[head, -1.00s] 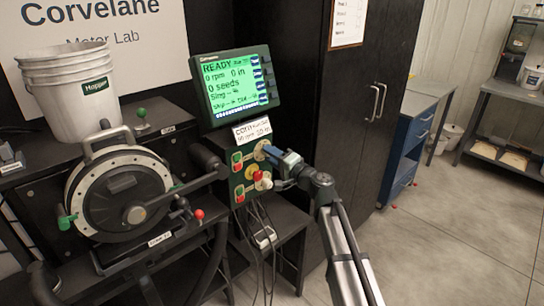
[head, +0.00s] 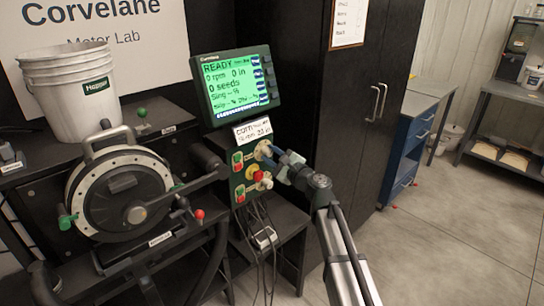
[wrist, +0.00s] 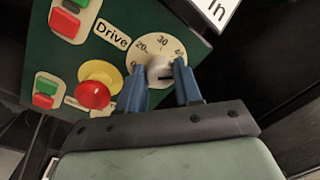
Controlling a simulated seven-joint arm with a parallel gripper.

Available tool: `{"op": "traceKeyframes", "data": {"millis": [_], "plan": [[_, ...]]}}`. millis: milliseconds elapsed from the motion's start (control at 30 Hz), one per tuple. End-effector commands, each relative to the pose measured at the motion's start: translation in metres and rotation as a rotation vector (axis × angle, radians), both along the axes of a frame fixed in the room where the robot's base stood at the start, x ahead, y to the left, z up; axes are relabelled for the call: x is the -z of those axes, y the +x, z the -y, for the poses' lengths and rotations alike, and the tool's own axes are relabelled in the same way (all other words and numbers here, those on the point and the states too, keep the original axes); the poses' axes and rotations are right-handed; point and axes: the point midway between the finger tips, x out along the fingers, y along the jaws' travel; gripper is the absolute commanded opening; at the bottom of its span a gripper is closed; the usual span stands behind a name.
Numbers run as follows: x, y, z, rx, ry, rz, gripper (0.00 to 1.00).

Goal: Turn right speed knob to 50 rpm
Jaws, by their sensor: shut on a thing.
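A dark mark shows on the knob's lower right side. In the head view my gripper (head: 270,160) reaches the panel from the right. The monitor (head: 237,84) reads READY, 0 rpm and 0 seeds.
A red button on a yellow base (wrist: 92,94) sits left of the knob. Red and green buttons (wrist: 72,17) line the panel's left side. The round seed meter (head: 122,195) and a white hopper bucket (head: 70,95) stand left. A dark cabinet (head: 350,120) stands right.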

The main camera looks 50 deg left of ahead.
Motion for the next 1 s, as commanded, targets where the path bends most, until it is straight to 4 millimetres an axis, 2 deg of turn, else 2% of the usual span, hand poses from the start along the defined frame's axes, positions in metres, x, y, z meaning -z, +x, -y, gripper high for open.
{"op": "traceKeyframes", "data": {"millis": [200,500,1000], "plan": [[-0.0004,-0.0007,0.0010,0.000,0.000,-0.180,0.04],[-0.0008,-0.0005,0.0009,0.001,0.000,-0.352,0.04],[-0.0009,-0.0002,0.0008,0.001,0.000,-0.428,0.04]]}}
